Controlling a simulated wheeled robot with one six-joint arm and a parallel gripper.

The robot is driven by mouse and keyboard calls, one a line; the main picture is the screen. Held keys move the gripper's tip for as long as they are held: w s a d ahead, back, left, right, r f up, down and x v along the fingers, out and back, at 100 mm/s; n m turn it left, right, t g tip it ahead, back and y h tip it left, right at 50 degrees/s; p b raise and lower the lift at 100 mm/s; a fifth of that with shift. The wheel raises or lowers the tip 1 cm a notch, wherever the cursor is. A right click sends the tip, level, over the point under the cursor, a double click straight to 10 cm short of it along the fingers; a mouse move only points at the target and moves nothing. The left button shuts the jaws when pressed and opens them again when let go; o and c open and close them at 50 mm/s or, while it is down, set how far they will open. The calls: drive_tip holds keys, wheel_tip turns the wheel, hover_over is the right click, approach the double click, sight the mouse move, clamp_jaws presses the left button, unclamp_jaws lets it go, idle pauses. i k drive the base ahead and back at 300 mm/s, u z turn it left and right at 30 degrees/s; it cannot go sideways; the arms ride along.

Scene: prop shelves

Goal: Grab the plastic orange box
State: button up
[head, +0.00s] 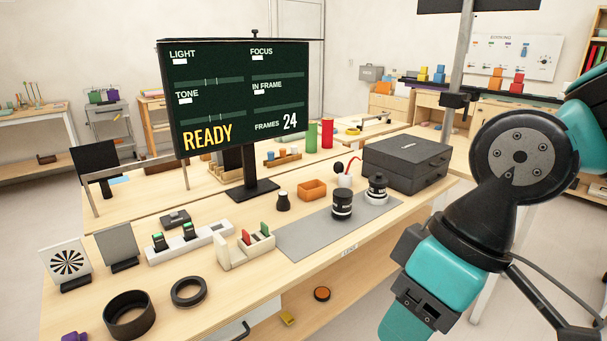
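A small open-topped orange box (312,190) stands on the wooden table, right of the monitor's foot and behind the grey mat. I see no hand or arm touching it. My arm shows at the right in teal and black, well apart from the box. My gripper's fingers are not in view.
A monitor (240,95) stands left of the box and a dark case (405,165) right of it. Two black lens-like cylinders (342,205) (377,188) stand on the grey mat (300,236).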

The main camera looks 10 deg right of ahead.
sight(312, 191)
drive_tip(key=i, duration=0.85)
drive_tip(key=z, duration=0.5)
drive_tip(key=i, duration=1.1)
drive_tip(key=u, duration=2.05)
